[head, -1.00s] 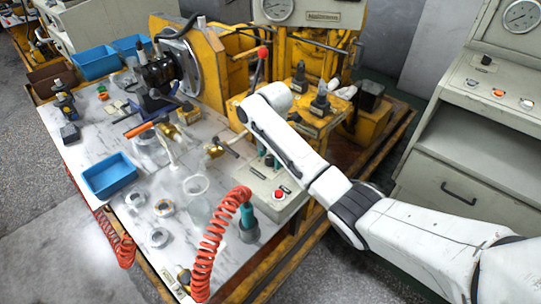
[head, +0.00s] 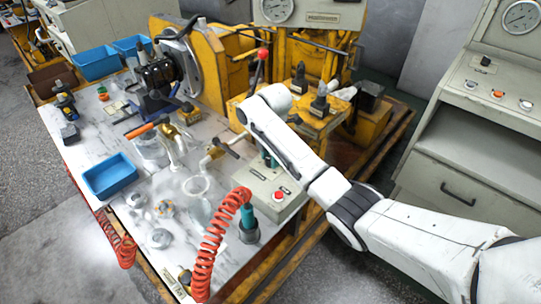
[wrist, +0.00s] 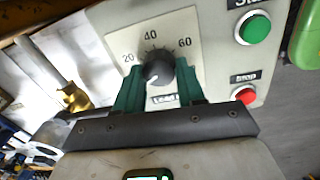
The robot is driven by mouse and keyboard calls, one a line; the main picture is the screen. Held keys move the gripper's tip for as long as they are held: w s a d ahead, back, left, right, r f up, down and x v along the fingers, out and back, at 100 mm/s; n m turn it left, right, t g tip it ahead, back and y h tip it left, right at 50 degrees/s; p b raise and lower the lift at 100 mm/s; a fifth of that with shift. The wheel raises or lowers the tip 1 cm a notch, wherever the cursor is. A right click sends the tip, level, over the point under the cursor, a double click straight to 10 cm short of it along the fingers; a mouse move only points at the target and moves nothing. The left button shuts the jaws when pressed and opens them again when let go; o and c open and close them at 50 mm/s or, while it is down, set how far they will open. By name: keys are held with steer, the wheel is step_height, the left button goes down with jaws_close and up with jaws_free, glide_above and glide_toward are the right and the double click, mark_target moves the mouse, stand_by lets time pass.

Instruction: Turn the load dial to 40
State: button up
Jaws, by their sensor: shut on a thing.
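The load dial (wrist: 158,72) is a dark round knob on a pale plate marked 20, 40 and 60, with a "LOAD" label below it. A white mark shows near its lower left edge; I cannot tell for sure which value it points to. My gripper (wrist: 158,66) has its two green fingers on either side of the knob, shut on it. In the head view the grey control box (head: 262,184) stands at the table's right side. My white arm hides the dial and most of my gripper there.
A green start button (wrist: 254,27) and a red stop button (wrist: 245,95) sit right of the dial. A coiled red hose (head: 211,251) rises near the box's front. A blue tray (head: 110,177) and small metal parts lie to the left.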

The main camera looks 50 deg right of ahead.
mark_target(268, 159)
steer(key=m+p, duration=0.1)
steer(key=m, duration=0.1)
steer(key=m+p, duration=0.2)
steer(key=shift+a+r+m+p, duration=0.1)
steer(key=shift+r+m+p, duration=0.1)
steer(key=shift+m+p, duration=0.1)
steer(key=m+p, duration=0.2)
steer(key=m, duration=0.4)
steer(key=shift+w+f+h+p, duration=0.1)
steer(key=shift+h+p, duration=0.2)
steer(key=m, duration=0.6)
steer(key=shift+w+m+g+p, duration=0.1)
steer(key=shift+m+g+p, duration=0.2)
steer(key=shift+p, duration=0.1)
steer(key=m, duration=0.5)
steer(key=shift+m, duration=0.4)
steer(key=shift+d, duration=0.2)
steer(key=o, duration=1)
steer(key=shift+f, duration=0.1)
steer(key=shift+o, duration=0.2)
step_height(268, 159, up, 11)
steer(key=shift+w+a, duration=0.15)
steer(key=shift+a, duration=0.15)
